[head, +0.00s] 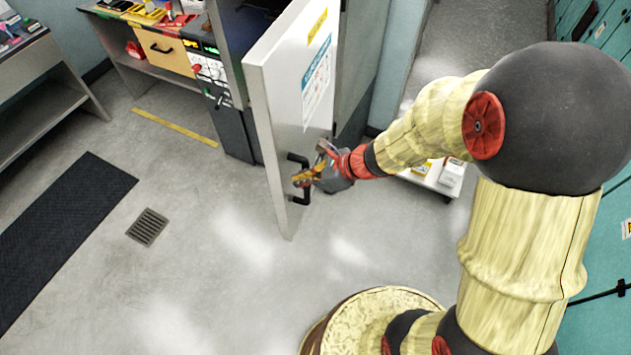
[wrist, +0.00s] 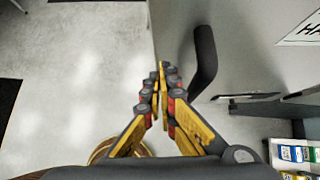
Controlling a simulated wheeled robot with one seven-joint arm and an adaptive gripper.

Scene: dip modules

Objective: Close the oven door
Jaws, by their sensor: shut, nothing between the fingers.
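The oven door (head: 272,88) is a tall light-grey panel with a yellow label and a white-and-blue notice. It stands swung open from the dark cabinet. Its black bar handle (head: 305,196) sits low near the door's free edge. In the wrist view the door (wrist: 250,58) fills the right side, and its handle (wrist: 204,58) is just right of my fingertips. My gripper (head: 299,179), with yellow and grey fingers, is at the handle in the head view. In the wrist view my gripper (wrist: 162,72) is shut and empty, over the door's edge. Contact is unclear.
A workbench (head: 160,62) with an orange drawer front stands left of the cabinet. A low white cart (head: 433,180) is behind my arm. The floor left of the door is open, with a drain grate (head: 147,227) and a dark mat (head: 60,235).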

